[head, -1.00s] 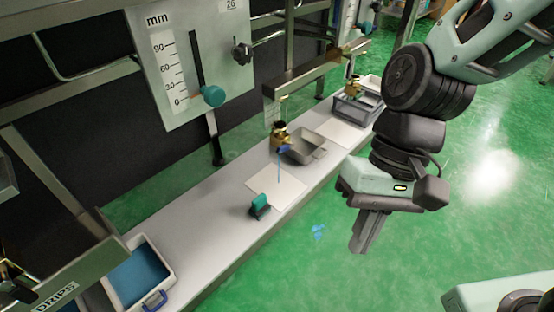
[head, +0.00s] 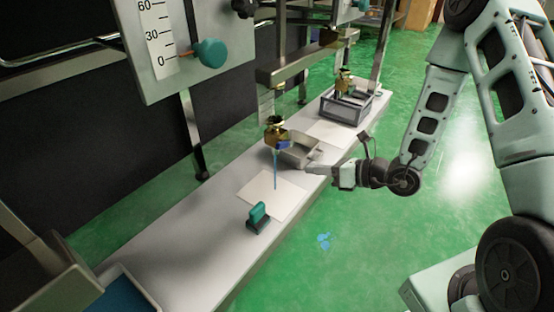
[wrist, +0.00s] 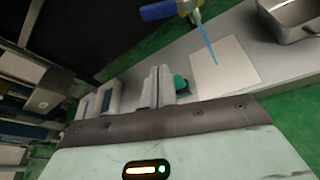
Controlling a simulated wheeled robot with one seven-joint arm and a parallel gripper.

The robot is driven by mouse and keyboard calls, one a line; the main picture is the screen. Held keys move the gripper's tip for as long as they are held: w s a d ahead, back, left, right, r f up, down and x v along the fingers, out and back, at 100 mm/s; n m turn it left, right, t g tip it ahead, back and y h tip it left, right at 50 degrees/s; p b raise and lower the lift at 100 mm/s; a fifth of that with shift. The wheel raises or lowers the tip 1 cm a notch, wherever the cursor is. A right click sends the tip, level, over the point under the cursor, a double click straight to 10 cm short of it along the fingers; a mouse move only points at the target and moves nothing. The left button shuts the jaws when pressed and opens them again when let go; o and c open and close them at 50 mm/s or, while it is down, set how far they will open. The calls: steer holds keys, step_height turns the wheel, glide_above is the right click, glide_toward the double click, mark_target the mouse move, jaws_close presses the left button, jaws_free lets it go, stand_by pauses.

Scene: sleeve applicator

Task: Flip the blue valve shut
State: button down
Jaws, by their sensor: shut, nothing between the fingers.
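The brass valve (head: 275,131) with its blue handle (head: 283,145) hangs above the long bench. A thin blue stream (head: 275,170) runs down from it toward a white sheet (head: 265,196). In the wrist view the blue handle (wrist: 158,11) shows at the top edge, and the stream (wrist: 207,42) falls to its right. My gripper (head: 310,168) is shut and empty. It is to the right of the valve in the head view, apart from the handle and near the bench's front edge. Its closed fingers also show in the wrist view (wrist: 158,76).
A metal tray (head: 313,157) sits behind the stream, and a grey crate (head: 333,109) stands farther back under another brass valve. A teal-handled block (head: 258,219) stands on the bench (head: 205,255). A gauge panel (head: 170,75) overhangs the left.

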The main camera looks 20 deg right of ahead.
mark_target(284, 144)
steer(key=shift+w+d+f+m+h, duration=0.2)
steer(key=shift+d+f+m+h, duration=0.1)
steer(key=shift+d+f, duration=0.1)
steer(key=shift+a, duration=0.1)
steer(key=b+x, duration=0.6)
steer(key=x, duration=0.4)
steer(key=r, duration=0.1)
steer(key=d+r+b, duration=0.1)
steer(key=w+r, duration=0.1)
steer(key=r, duration=0.1)
steer(key=shift+d+b, duration=0.15)
steer(key=shift+b, duration=0.2)
steer(key=shift+r+m+p, duration=0.2)
steer(key=shift+m+p, duration=0.1)
steer(key=shift+p, duration=0.55)
